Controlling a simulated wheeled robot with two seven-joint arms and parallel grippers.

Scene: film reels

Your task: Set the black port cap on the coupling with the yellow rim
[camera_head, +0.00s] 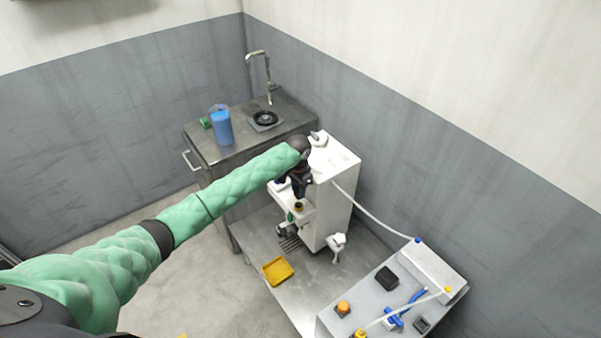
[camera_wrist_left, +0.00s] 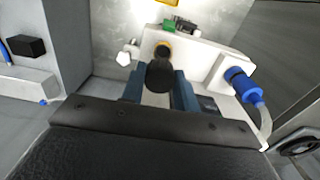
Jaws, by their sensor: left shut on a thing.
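My left gripper (camera_head: 299,188) reaches over the front of the white machine (camera_head: 331,205). In the left wrist view, its two blue-grey fingers (camera_wrist_left: 158,92) are shut on the black port cap (camera_wrist_left: 160,76). The coupling with the yellow rim (camera_head: 299,207) is on the machine's front, just below the gripper in the head view. In the left wrist view, part of its yellow rim (camera_wrist_left: 163,46) shows just beyond the cap, which hides the rest. I cannot tell whether cap and coupling touch. My right gripper is not in view.
A blue hose connector (camera_wrist_left: 238,80) sits beside the cap in the wrist view. A yellow tray (camera_head: 278,271) lies on the low metal table. A grey panel (camera_head: 372,310) with small parts is at right. A sink counter (camera_head: 215,150) with a blue container (camera_head: 221,125) stands behind.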

